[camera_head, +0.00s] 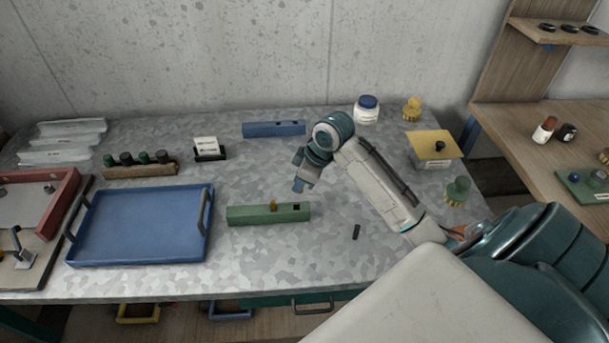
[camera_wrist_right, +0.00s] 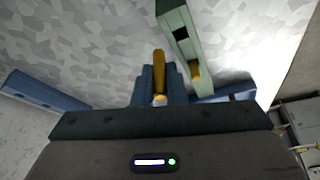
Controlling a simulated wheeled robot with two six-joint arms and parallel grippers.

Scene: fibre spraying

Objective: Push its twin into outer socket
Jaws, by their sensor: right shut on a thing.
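A long green block (camera_head: 240,215) lies on the table in the head view. A yellow peg (camera_head: 273,205) stands in it near its middle, and a dark square socket shows empty towards its right end. The wrist view also shows the green block (camera_wrist_right: 172,17), its dark socket (camera_wrist_right: 180,34) and the seated peg (camera_wrist_right: 195,71). My right gripper (camera_head: 299,184) is above and behind the block, pointing down. In the wrist view its blue fingers are shut on a second yellow peg (camera_wrist_right: 159,72), apart from the block. My left gripper is not in view.
A blue block (camera_head: 273,129) lies behind. A blue tray (camera_head: 140,226) with handles is at left, and a small dark cylinder (camera_head: 356,232) lies right of the green block. A yellow-lidded box (camera_head: 433,146) and a green knob-like piece (camera_head: 457,190) stand at right.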

